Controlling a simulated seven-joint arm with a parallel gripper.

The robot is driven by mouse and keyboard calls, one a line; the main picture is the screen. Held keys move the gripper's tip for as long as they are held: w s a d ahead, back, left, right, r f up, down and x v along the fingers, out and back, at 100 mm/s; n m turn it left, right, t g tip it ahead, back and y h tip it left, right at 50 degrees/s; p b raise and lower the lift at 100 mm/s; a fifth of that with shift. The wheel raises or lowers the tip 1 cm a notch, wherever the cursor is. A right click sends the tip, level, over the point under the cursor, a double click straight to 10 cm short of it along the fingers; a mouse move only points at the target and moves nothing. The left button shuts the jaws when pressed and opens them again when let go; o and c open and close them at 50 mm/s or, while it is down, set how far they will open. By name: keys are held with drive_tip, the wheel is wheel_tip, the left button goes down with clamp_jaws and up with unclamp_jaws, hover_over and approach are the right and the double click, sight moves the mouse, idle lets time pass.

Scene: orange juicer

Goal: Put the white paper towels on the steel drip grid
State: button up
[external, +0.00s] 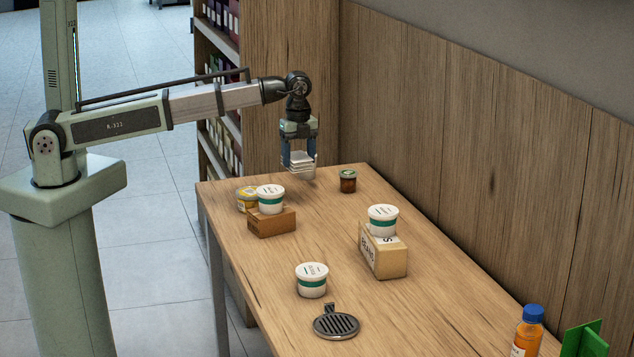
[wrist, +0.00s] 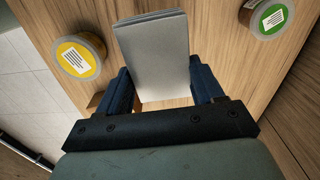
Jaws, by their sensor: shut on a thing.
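My gripper (external: 299,163) is shut on the white paper towels (external: 301,163), a folded stack held above the far end of the table. In the wrist view the towels (wrist: 154,52) sit between the two blue fingers of my gripper (wrist: 160,85). The steel drip grid (external: 336,324) is a dark round slotted plate with a short handle. It lies flat on the near part of the table, bare, well away from my gripper. The grid is not in the wrist view.
A white tub (external: 312,281) stands just behind the grid. Another tub (external: 270,199) sits on a brown box (external: 272,222) beside a yellow tub (external: 247,199). A third tub (external: 383,220) tops a tan box (external: 384,256). A green-lidded jar (external: 348,181) and a juice bottle (external: 528,333) stand on the table.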

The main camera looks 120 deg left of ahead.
drive_tip(key=r, duration=0.4)
drive_tip(key=w+r, duration=0.1)
drive_tip(key=r, duration=0.1)
drive_tip(key=shift+d+r, duration=0.15)
drive_tip(key=shift+d, duration=0.1)
drive_tip(key=w+d+m, duration=0.4)
drive_tip(key=w+d, duration=0.5)
drive_tip(key=w, duration=0.3)
drive_tip(key=m, duration=1.1)
hover_over(332, 326)
wheel_tip(332, 326, down, 4)
drive_tip(key=shift+f, duration=5.6)
drive_tip(key=shift+f, duration=0.15)
